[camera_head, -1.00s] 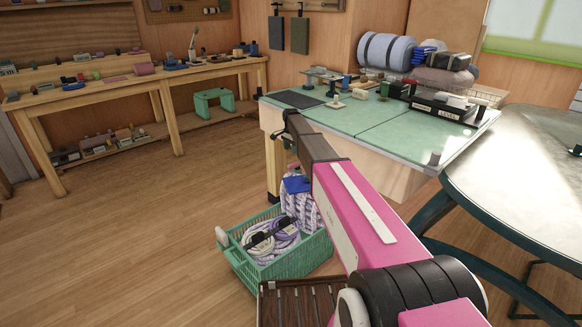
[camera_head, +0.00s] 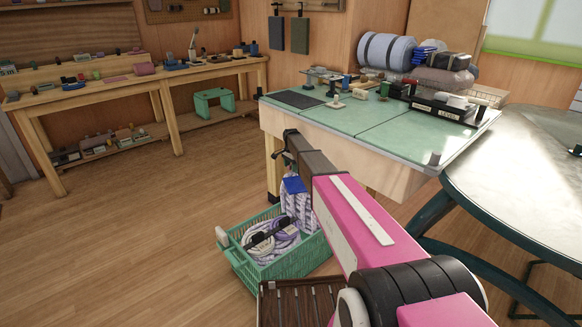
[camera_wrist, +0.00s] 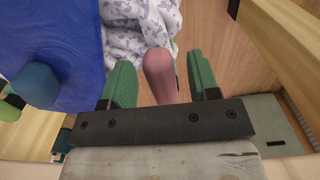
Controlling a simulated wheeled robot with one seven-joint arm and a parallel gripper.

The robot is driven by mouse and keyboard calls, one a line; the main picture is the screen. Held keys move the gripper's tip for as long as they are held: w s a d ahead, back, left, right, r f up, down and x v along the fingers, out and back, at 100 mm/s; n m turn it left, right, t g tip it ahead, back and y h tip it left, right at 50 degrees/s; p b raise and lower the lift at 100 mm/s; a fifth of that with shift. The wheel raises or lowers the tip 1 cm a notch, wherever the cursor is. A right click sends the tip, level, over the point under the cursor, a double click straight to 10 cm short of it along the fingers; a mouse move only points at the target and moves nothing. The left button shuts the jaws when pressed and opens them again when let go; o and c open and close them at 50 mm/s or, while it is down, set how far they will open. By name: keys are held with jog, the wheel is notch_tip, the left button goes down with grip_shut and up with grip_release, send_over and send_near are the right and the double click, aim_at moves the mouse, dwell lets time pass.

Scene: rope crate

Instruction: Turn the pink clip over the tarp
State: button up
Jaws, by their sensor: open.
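In the wrist view the pink clip (camera_wrist: 160,74) shows as a rounded dull-pink end between the two green fingers of my gripper (camera_wrist: 162,82). The fingers are open, with a gap on each side of the clip. A flat blue piece, seemingly the tarp (camera_wrist: 60,30), fills the upper left, with a darker blue rounded knob (camera_wrist: 38,82) in front of it. White-and-lilac patterned material (camera_wrist: 130,32) lies behind the clip. In the head view a small blue patch (camera_head: 296,184) shows beside my arm; my fingers and the pink clip cannot be made out there.
A green crate (camera_head: 292,264) on the floor holds coiled, pale purple-white rope. A workbench (camera_head: 390,130) with a green top, loaded with items, stands beyond my arm. A grey table (camera_head: 520,180) is at the right. The wooden floor (camera_head: 110,240) at left is clear.

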grip_shut()
jog(key=shift+s, duration=0.1)
jog(key=n, duration=0.2)
jog(key=s+d+n, duration=0.1)
jog(key=shift+d+n, duration=0.1)
jog(key=shift+n, duration=0.3)
jog(key=shift+s+d+n, duration=0.2)
jog(key=shift+d+n, duration=0.25)
jog(key=shift+n, duration=0.75)
jog(key=shift+s+d+n, duration=0.15)
jog(key=shift+d+n, duration=0.25)
jog(key=shift+n, duration=0.8)
grip_release()
